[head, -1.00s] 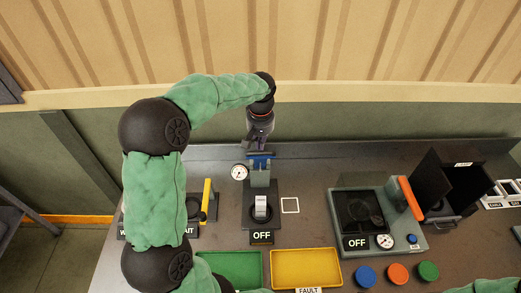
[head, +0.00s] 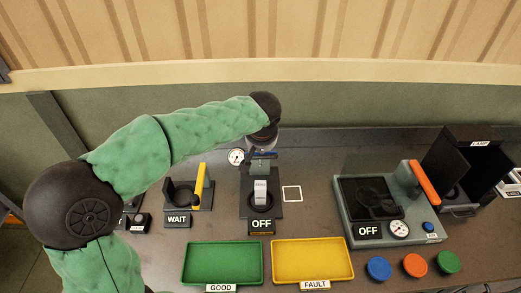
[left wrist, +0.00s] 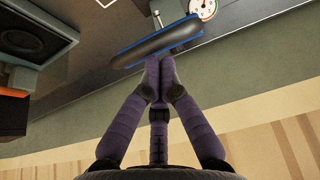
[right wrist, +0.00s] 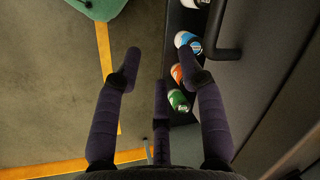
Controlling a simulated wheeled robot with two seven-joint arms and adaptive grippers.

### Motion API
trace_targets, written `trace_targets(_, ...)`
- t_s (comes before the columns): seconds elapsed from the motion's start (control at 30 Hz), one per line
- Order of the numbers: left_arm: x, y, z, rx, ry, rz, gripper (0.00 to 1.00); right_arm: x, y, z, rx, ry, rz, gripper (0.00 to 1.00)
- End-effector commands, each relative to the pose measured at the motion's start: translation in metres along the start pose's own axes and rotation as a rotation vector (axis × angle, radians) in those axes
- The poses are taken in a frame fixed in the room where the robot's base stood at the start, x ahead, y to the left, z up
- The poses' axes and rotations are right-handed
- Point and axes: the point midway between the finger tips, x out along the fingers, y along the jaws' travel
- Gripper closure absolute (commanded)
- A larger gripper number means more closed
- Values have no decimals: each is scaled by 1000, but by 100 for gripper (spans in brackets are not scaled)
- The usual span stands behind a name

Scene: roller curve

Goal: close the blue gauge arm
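The blue gauge arm (head: 264,154) shows as a thin blue bar at the back of the middle station (head: 262,212), labelled OFF. A white block (head: 260,190) sits on that station in front of the grey post. In the left wrist view the blue arm (left wrist: 158,40) is a dark bar with blue edges. My left gripper (left wrist: 158,64) has its fingertips together at the bar's near side, seemingly touching it. In the head view my left wrist hides most of the fingers. My right gripper (right wrist: 165,65) is open and empty, away from the station.
A round dial (head: 236,157) stands left of the post. A WAIT station (head: 188,196) with a yellow lever is left; a grey OFF machine (head: 392,238) with an orange handle is right. Green (head: 222,283) and yellow (head: 312,280) trays lie in front.

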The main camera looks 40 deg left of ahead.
Motion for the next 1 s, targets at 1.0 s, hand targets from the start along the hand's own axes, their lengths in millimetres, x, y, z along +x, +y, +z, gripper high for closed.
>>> trace_targets(1.0,60,0,92,-1,315,4,100,162,58,-6,0,0,0,60)
